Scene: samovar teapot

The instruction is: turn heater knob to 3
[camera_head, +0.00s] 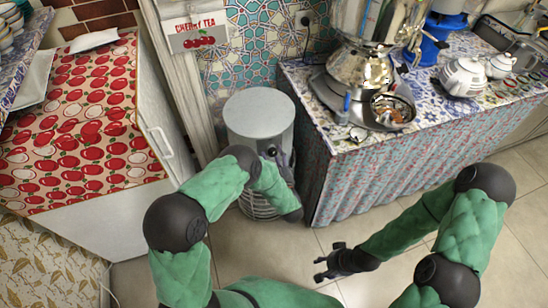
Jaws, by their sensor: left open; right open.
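The heater is a grey cylinder (260,112) with a flat round top, standing on the floor between the two counters. A small dark round part with a light mark, which looks like the heater knob (271,152), shows at its front near my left forearm; its setting is too small to read. My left arm crosses in front of the heater and hides much of its front. My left gripper (292,214) is at the dark end of this arm, in front of the heater's lower part; its fingers are hardly visible. My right gripper (322,266) is open and empty above the floor.
A counter with a cherry-patterned cover (75,130) is on the left. On the right, a cloth-skirted counter (390,175) bears a shiny samovar (360,66), a metal bowl (393,110) and a white teapot (463,76). Tiled floor (375,285) is clear around my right gripper.

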